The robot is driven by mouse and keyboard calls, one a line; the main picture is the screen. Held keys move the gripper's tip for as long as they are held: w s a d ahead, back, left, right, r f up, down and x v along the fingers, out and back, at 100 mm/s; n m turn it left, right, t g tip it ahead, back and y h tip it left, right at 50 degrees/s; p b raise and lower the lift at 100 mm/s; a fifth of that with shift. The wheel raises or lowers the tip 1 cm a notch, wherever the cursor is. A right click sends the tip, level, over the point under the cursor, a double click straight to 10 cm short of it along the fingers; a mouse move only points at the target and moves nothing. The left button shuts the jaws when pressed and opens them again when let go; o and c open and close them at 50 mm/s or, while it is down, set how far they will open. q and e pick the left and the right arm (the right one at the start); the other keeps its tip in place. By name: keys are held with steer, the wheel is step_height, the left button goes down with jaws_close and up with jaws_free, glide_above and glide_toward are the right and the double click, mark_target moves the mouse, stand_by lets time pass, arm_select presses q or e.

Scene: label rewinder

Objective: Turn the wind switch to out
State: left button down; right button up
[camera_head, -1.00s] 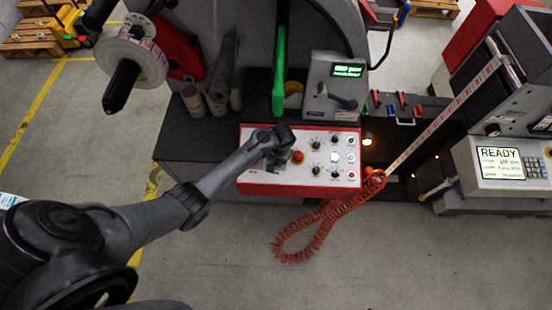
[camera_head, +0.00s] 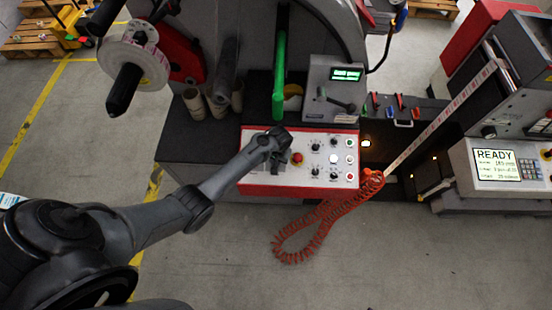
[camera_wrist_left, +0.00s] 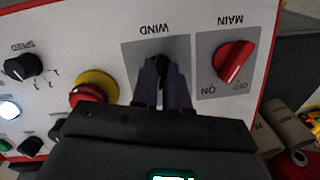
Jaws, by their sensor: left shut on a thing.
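The wind switch (camera_wrist_left: 159,68) is a dark knob on a grey plate lettered WIND, upside down in the left wrist view. My left gripper (camera_wrist_left: 161,88) is shut on the knob, one finger on each side. The fingers hide most of the knob and the plate's lower lettering, so I cannot read its setting. In the head view my left gripper (camera_head: 274,158) is over the left part of the white control panel (camera_head: 318,181) and hides the switch there. My right gripper is not in view.
In the left wrist view, the red main switch (camera_wrist_left: 234,60) is right of the wind switch. A red emergency button (camera_wrist_left: 88,95) on a yellow ring is close on the left, beside the speed knob (camera_wrist_left: 23,66). A coiled red cable (camera_head: 315,236) hangs before the panel.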

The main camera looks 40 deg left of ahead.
arm_select(q)
steer(key=n+h+p, duration=0.1)
steer(key=n+p, duration=0.2)
steer(key=n, duration=0.1)
steer(key=shift+r+t, duration=0.15)
steer(key=shift+t, duration=0.15)
steer(key=n+p, duration=0.1)
steer(key=n, duration=0.3)
steer(key=shift+t, duration=0.4)
steer(key=shift+s+n+h+p, duration=0.1)
steer(key=shift+n+h+p, duration=0.2)
steer(key=shift+n+p, duration=0.15)
steer(key=shift+a+n, duration=0.1)
steer(key=shift+n, duration=0.15)
steer(key=c, duration=1.1)
jaws_free()
steer(key=shift+c, duration=0.2)
